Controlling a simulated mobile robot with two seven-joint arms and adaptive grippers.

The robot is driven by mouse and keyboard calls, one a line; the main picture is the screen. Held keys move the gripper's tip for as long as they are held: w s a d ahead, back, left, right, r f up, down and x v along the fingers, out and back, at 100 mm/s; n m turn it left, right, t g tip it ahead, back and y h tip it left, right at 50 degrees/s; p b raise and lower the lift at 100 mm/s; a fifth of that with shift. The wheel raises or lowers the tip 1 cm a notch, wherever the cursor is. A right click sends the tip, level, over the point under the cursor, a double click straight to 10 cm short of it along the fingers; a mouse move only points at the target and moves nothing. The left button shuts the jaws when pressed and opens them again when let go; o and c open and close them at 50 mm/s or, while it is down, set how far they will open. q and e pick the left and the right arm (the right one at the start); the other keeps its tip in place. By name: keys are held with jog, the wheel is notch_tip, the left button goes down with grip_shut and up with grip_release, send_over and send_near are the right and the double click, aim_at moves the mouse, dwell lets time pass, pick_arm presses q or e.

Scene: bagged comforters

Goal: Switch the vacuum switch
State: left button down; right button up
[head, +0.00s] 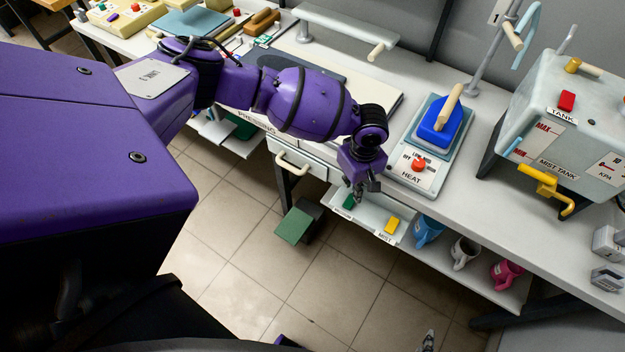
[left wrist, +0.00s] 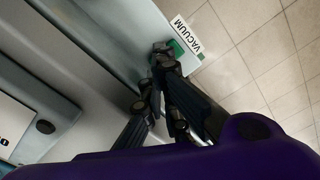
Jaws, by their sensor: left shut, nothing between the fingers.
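The vacuum switch (head: 349,202) is a small green rocker on the pale control strip under the front edge of the bench. In the left wrist view the green switch (left wrist: 175,48) sits beside a label reading VACUUM, partly covered by a fingertip. My left gripper (head: 366,186) is shut and empty, pointing down right at the switch. In the left wrist view its fingertips (left wrist: 152,78) are close to or touching the green rocker; I cannot tell which. A small grey piece at the bottom edge of the head view may be my right gripper (head: 428,341); its fingers are unclear.
A yellow switch (head: 392,225) marked MIST is on the same strip. A blue iron (head: 440,121) is on the bench above, near a mist tank (head: 560,125). A green pedal (head: 294,225) is on the floor.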

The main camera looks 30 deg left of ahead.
pick_arm(q)
jog(key=shift+w+r+p, duration=0.1)
jog(key=shift+r+p, duration=0.9)
jog(key=shift+r, duration=0.85)
pick_arm(e)
jog(key=shift+t, duration=0.5)
jog(key=shift+w+r, duration=0.8)
jog(key=shift+r, duration=0.3)
jog(key=shift+w+r, duration=0.8)
jog(key=shift+r, duration=0.25)
